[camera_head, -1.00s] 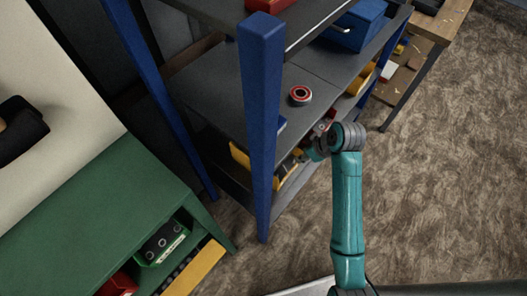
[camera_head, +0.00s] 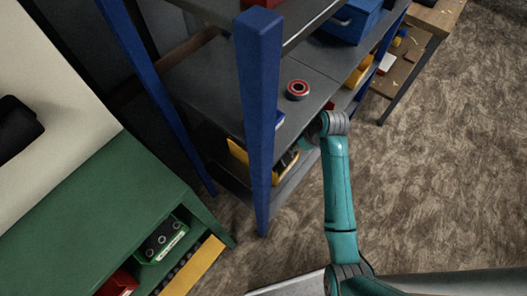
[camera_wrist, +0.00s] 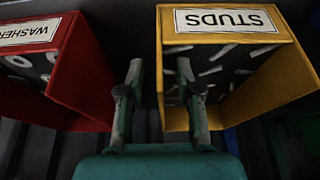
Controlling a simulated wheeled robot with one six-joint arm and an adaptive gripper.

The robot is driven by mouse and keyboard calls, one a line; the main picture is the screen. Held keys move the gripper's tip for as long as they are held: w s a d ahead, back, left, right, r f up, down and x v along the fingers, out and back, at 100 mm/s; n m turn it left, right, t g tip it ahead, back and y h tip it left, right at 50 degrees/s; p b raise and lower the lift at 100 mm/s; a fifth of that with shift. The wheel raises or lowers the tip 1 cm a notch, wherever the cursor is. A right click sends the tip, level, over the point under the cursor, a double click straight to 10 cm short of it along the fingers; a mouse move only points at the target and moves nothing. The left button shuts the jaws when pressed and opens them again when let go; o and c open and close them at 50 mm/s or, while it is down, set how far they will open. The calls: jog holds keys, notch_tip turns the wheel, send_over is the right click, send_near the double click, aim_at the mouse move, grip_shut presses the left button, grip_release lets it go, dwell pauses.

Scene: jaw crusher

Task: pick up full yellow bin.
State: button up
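In the wrist view a yellow bin (camera_wrist: 234,38) labelled STUDS, upside down in the picture, holds several grey studs. My gripper (camera_wrist: 160,72) is open, its fingers apart. Its left finger is in the gap beside a red bin and its right finger overlaps the yellow bin's opening. The yellow bin's left wall shows between the fingers; I cannot tell whether they touch it. In the head view a yellow bin (camera_head: 238,153) shows on the lower shelf behind the blue post. My gripper there is mostly hidden beyond my wrist, at the shelf.
A red bin (camera_wrist: 84,75) labelled WASHER stands left of the yellow one. A blue post (camera_head: 258,120) rises left of my arm. A red ring-shaped part (camera_head: 298,90) lies on the shelf above. A green bench (camera_head: 95,215) stands at left. The floor (camera_head: 440,170) right of my arm is clear.

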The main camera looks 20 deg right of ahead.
grip_shut()
jog(key=shift+w, duration=0.1)
dwell(0.4)
